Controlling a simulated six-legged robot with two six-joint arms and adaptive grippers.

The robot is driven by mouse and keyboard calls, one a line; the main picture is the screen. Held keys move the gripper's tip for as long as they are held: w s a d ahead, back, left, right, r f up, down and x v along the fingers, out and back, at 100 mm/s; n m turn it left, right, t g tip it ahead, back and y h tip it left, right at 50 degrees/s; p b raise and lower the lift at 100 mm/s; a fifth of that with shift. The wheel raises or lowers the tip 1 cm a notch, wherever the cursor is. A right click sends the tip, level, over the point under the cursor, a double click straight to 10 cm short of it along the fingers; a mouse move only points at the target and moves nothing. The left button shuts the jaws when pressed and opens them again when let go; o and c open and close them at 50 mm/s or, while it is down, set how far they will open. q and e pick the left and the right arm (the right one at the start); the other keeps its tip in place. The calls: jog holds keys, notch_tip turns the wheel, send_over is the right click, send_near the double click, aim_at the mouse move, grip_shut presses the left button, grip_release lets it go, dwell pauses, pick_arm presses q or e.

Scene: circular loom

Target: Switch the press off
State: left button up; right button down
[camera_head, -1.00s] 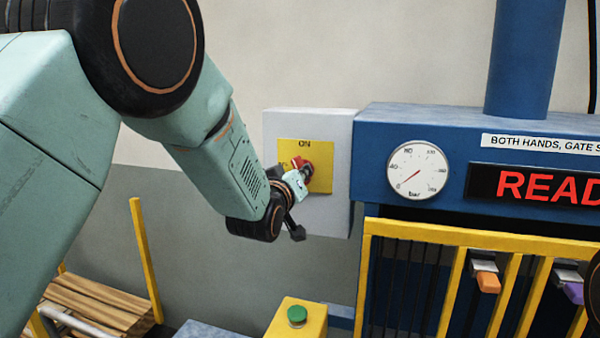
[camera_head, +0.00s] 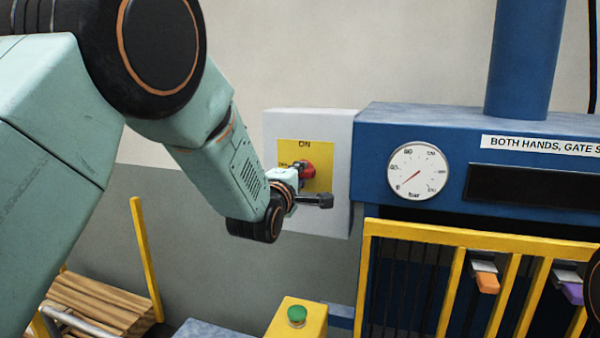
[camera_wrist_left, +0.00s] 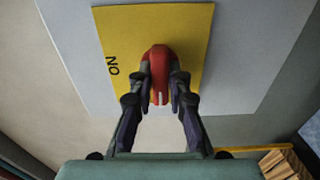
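The press switch is a red rotary handle (camera_head: 309,171) on a yellow plate (camera_head: 319,151) fixed to a pale grey wall box (camera_head: 341,130). The plate reads ON at its top; small lettering at its left is partly hidden by my gripper. My left gripper (camera_head: 299,169) is at the handle. In the left wrist view its two fingers (camera_wrist_left: 164,97) close on both sides of the red handle (camera_wrist_left: 160,61), whose long axis points away from ON, about a quarter turn. The press display (camera_head: 530,187) is dark. My right gripper is not in view.
The blue press (camera_head: 460,126) stands to the right with a round gauge (camera_head: 418,171) and a yellow barred gate (camera_head: 440,234). A yellow box with a green button (camera_head: 297,315) sits below the switch. Wooden slats (camera_head: 95,305) lie at lower left.

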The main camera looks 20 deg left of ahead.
pick_arm(q)
jog(key=o, duration=0.4)
jog(key=shift+o, duration=0.2)
jog(key=shift+s, duration=0.1)
jog(key=s, duration=0.6)
jog(key=shift+s, duration=0.35)
jog(key=shift+a, duration=0.1)
